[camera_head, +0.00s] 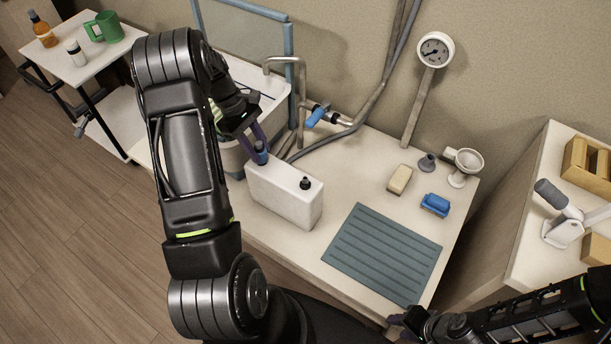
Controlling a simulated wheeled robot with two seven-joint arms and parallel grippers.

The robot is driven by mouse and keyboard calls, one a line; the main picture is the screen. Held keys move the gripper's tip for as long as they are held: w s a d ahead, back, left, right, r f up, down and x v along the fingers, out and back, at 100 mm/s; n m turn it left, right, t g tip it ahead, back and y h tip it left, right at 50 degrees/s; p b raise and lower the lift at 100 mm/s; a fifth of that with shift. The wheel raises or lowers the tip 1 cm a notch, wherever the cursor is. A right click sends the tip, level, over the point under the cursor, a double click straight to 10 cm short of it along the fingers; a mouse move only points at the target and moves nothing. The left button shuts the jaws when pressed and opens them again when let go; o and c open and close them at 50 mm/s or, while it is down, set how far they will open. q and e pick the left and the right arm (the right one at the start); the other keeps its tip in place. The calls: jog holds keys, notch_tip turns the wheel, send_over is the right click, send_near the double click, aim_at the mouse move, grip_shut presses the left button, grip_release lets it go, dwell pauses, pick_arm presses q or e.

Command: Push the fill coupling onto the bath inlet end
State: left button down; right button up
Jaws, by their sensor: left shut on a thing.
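A white box-shaped bath (285,196) stands on the counter, with a black knob-like fitting (305,182) on its top right. My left gripper (259,141) is over the bath's top left corner, with its purple fingers pointing down. It is shut on a small dark blue piece, apparently the fill coupling (261,155). The coupling is at the bath's top left; I cannot tell whether it touches or sits on the inlet end, which is hidden. My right gripper (400,323) is low at the counter's front edge, away from the bath. Its finger opening is not clear.
A grey hose (332,141), bent pipe (287,60) and blue-handled valve (317,115) stand behind the bath. A ribbed mat (384,254), sponge (399,179), blue block (435,204) and white cup-like fixture (464,164) lie to the right. A side table (85,63) is far left.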

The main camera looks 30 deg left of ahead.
pick_arm(q)
jog(key=shift+f, duration=0.15)
jog(key=c, duration=0.9)
grip_release()
jog(key=shift+c, duration=0.2)
jog(key=p+v, duration=0.4)
jog(key=v, duration=0.4)
dwell(0.8)
dwell(0.3)
